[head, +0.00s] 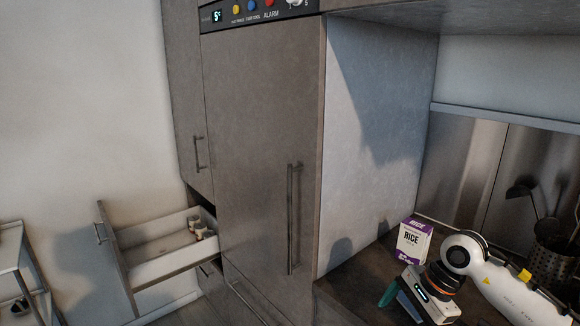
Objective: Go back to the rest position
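My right arm comes in from the lower right, and its white and black wrist hangs over the dark countertop (345,296). My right gripper (398,302) points down and to the left at the bottom edge of the head view, with a teal finger part showing. Its fingertips are partly cut off or hidden, so whether it is open or shut is unclear. I see nothing held in it. My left gripper is not in view.
A white and purple rice box (412,241) stands on the counter just behind my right wrist. A utensil holder (553,243) stands at the right. A tall grey cabinet (250,150) fills the middle. A drawer (165,255) is pulled out at the left with small items inside.

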